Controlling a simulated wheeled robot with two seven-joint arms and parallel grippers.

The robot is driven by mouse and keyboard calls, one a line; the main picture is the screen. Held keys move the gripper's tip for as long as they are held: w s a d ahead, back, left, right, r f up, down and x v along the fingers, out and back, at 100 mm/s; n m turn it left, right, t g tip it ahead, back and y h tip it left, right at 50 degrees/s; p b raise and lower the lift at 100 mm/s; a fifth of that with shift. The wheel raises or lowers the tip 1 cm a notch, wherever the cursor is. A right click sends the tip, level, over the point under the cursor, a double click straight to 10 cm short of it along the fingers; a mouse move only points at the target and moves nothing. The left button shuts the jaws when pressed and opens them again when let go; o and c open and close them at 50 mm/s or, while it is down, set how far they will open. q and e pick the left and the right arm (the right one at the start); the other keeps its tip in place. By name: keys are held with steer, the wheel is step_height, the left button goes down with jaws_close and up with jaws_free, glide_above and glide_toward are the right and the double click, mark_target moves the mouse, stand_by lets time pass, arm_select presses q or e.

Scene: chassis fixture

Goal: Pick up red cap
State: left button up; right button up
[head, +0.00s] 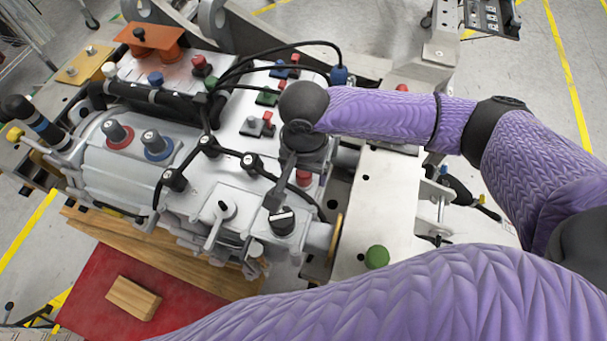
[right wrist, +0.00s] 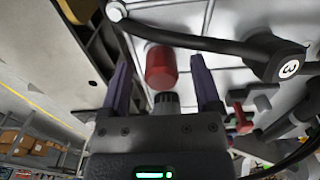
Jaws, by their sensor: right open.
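A red cap (head: 303,178) sits on the grey machine block below my right wrist in the head view. In the right wrist view a red cylindrical cap (right wrist: 161,68) on a dark ridged neck shows between the two fingers. My right gripper (head: 288,182) points down at the machine. In the right wrist view the right gripper (right wrist: 159,75) is open, with a finger on each side of the cap and a visible gap to each. My left gripper does not show.
Black hoses and fittings (head: 250,161) run close to the gripper. A black-topped knob (head: 283,221) and a grey lever (head: 222,212) stand nearby. A green knob (head: 377,257) is on the pale plate. A wooden block (head: 133,298) lies on the red surface (head: 90,318).

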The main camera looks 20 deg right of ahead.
steer(key=shift+f, duration=0.4)
steer(key=shift+r, duration=0.1)
jaws_close()
